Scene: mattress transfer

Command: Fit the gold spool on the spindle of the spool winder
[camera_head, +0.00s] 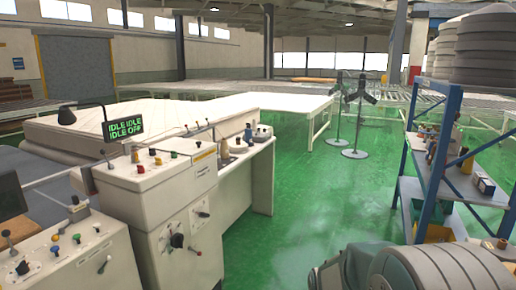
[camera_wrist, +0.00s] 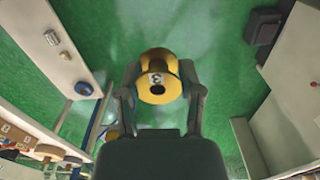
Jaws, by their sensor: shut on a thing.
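The gold spool (camera_wrist: 152,62) is between the two fingers of my gripper (camera_wrist: 160,82) in the wrist view. The fingers are shut on its sides, and its dark centre hole faces the camera. The spool hangs above the green floor, clear of other surfaces. In the head view my arm fills the bottom right, and neither the gripper nor the held spool can be made out. Small devices (camera_head: 262,132) stand on the far end of the white machine bench in the head view. I cannot tell which is the spool winder, and no spindle is clearly visible.
A blue-framed shelf (camera_head: 434,150) with several small items stands close on the right. White control cabinets (camera_head: 160,190) with levers and buttons line the left. Two dark stands (camera_head: 355,153) are farther back. Green floor (camera_head: 290,200) is clear between bench and shelf.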

